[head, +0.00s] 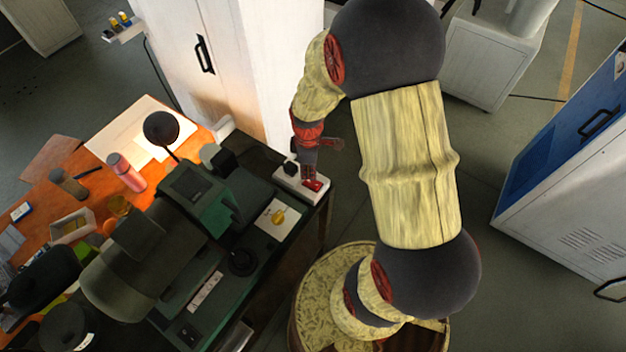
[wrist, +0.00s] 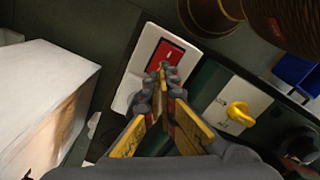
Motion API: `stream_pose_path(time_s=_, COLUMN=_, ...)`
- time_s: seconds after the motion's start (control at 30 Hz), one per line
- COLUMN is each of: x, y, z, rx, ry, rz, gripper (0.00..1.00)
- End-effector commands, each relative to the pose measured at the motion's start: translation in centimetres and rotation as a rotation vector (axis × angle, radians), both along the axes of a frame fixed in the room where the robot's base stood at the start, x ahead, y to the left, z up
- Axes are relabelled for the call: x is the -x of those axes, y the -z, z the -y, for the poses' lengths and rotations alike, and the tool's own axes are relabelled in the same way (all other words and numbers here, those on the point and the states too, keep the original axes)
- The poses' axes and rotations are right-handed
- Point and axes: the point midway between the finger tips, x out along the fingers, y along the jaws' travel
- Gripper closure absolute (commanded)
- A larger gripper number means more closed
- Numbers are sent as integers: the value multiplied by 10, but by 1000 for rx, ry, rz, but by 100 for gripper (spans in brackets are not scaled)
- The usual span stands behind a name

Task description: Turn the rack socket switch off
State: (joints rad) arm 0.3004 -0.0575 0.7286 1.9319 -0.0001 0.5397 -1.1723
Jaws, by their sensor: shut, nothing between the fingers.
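The rack socket (head: 318,196) is a white box at the end of the dark green bench top, with a black plug or block (head: 291,168) on it. Its red rocker switch (head: 314,186) is partly behind my fingers in the head view. In the wrist view the white socket plate (wrist: 133,88) is tilted, and the red switch (wrist: 167,56) with a small white mark shows just beyond my fingertips. My gripper (wrist: 164,73) is shut and empty, its tips at the switch's lower edge. I cannot tell whether they touch it. My gripper (head: 308,178) points down at the socket in the head view.
A yellow knob (wrist: 238,112) on a pale plate sits beside the socket. A green machine (head: 190,195) stands left of it on the bench. A white cabinet (head: 235,70) rises behind.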

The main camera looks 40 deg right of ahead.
Motion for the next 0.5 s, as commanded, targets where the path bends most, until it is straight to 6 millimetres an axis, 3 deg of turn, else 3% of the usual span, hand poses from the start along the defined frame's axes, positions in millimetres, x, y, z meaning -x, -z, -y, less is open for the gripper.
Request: stream_pose_path(time_s=0.5, x=0, y=-40, z=0, rx=1, ry=0, rz=2, gripper=100)
